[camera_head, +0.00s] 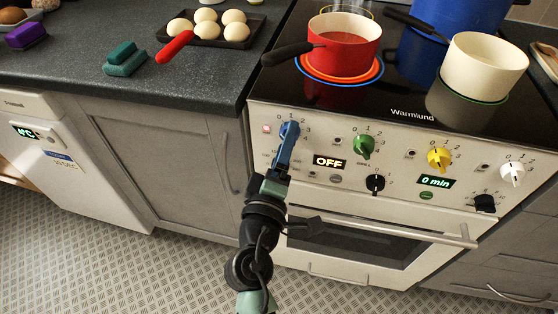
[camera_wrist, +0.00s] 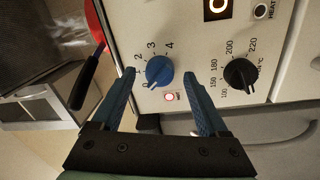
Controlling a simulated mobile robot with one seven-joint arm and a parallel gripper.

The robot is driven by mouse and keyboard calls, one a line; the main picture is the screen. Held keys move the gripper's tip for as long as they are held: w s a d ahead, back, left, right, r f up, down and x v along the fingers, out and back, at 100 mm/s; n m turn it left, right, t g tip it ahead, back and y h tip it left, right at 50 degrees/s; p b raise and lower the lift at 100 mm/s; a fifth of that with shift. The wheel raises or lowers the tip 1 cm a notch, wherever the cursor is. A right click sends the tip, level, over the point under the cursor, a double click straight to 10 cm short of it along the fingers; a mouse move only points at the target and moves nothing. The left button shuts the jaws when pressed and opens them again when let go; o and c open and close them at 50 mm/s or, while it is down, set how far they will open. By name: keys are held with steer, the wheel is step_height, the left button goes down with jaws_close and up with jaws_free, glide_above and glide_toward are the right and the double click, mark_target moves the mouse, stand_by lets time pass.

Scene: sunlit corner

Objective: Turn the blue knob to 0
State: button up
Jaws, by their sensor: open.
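The blue knob (camera_head: 291,127) is the leftmost on the stove's front panel, below the red pot. In the wrist view the blue knob (camera_wrist: 159,71) lies between my gripper's two fingertips, with gaps on both sides.
A small red light (camera_wrist: 168,96) glows beside the knob. A black knob (camera_head: 375,184), green knob (camera_head: 364,146), yellow knob (camera_head: 439,158) and white knob (camera_head: 512,172) share the panel. The red pot (camera_head: 346,52) stands on an orange-ringed burner; its handle (camera_head: 286,54) overhangs leftward. The oven handle (camera_head: 380,229) runs below.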

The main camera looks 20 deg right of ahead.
steer(key=r+b+v, duration=0.1)
steer(key=v, duration=1.1)
steer(key=shift+s+a+f, duration=0.15)
steer(key=shift+s+f, duration=0.1)
steer(key=shift+f, duration=0.3)
steer(key=w+a+r+m+t+y, duration=0.2)
steer(key=w+r+m+t, duration=0.15)
steer(key=r, duration=0.95)
steer(key=w+a+r+m+t+y, duration=0.1)
steer(key=w+r+m+t+y, duration=0.3)
steer(key=r, duration=1)
steer(key=s+a+r+t+y, duration=0.2)
steer(key=s+a+r, duration=0.15)
steer(key=r, duration=0.55)
steer(key=s+a+r+t+y, duration=0.2)
steer(key=s+r, duration=0.3)
steer(key=r, duration=0.3)
step_height(320, 180, up, 26)
steer(key=p, duration=2.5)
steer(key=shift+s+f+y, duration=0.2)
steer(key=shift+f+y, duration=0.05)
steer(key=shift+y, duration=0.15)
steer(key=shift+a+m+t, duration=0.1)
steer(key=shift+m+t, duration=0.15)
